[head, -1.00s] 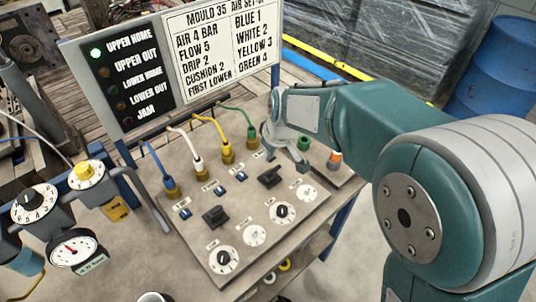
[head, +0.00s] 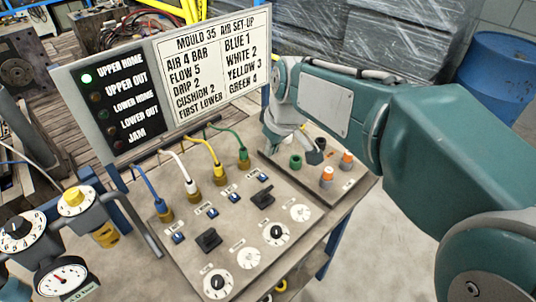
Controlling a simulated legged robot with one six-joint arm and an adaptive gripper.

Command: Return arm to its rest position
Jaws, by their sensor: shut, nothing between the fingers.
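My gripper (head: 284,145) is at the end of my teal arm in the head view, over the back right of the control panel (head: 228,262). It is small, grey and partly hidden by my wrist. Its fingers look shut and hold nothing. It is near the green plug (head: 243,157) and a green fitting (head: 296,162). I cannot tell its exact height above the panel. My arm reaches in from the right edge, bent at the elbow.
Blue, white, yellow and green hoses stand in brass sockets along the panel. Behind is the set-up sign (head: 215,60), with one green lamp lit. A gauge (head: 62,279) is at left, a blue barrel (head: 497,78) back right.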

